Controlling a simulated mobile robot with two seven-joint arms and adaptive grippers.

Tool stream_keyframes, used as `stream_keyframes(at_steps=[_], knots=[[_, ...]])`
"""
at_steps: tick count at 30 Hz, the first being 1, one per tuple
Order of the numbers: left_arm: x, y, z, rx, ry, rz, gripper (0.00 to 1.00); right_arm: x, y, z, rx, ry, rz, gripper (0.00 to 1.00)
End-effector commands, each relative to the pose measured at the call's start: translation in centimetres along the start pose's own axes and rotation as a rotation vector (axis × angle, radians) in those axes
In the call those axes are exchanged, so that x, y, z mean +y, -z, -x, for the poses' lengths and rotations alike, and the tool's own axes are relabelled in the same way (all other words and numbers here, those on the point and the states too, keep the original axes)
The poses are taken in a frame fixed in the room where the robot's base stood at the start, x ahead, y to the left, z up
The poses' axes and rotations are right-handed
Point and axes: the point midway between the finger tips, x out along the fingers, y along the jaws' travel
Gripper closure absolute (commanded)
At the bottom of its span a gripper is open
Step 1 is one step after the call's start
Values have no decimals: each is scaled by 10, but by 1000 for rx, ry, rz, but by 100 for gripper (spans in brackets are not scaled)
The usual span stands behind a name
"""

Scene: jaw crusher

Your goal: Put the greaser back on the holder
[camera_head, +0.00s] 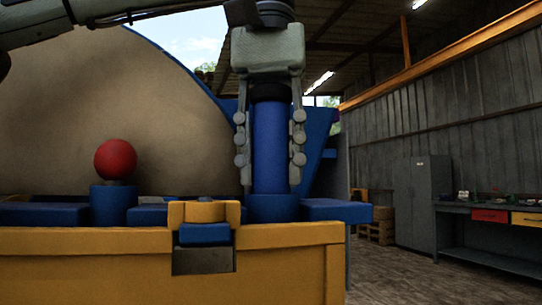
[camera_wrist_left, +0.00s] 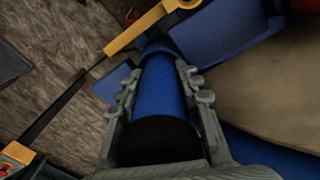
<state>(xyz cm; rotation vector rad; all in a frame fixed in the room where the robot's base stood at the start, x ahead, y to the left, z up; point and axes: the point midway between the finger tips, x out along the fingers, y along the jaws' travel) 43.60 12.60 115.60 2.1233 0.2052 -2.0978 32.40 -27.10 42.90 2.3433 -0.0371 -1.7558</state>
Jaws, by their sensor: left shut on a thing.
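My left gripper (camera_head: 270,155) comes down from above and is shut on the greaser (camera_head: 269,148), a blue upright cylinder with a black upper end. The greaser's lower end meets a wider blue round holder (camera_head: 272,207) on the machine's edge. From this view I cannot tell whether it is fully seated. In the left wrist view the gripper's fingers (camera_wrist_left: 160,90) lie along both sides of the greaser (camera_wrist_left: 160,92), and its black end (camera_wrist_left: 160,141) is nearest the camera. My right gripper is not in view.
A red ball (camera_head: 115,159) sits on a blue round base left of the greaser. A yellow beam (camera_head: 120,262) with a yellow bracket (camera_head: 204,212) runs along the front. A large tan curved body (camera_head: 100,110) stands behind. A workbench (camera_head: 490,209) and grey cabinet (camera_head: 420,205) stand right, beyond open floor.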

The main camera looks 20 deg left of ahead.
Motion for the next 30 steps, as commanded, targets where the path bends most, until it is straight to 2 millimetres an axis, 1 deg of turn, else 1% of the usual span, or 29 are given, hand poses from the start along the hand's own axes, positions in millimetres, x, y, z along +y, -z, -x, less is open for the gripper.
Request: stream_keyframes(at_steps=[10,11,16,30], knots=[[0,0,-1,1,-1,0,100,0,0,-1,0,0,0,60],[0,0,-1,1,-1,0,63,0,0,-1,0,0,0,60],[0,0,-1,1,-1,0,42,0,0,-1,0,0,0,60],[0,0,-2,-1,1,0,42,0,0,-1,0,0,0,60]])
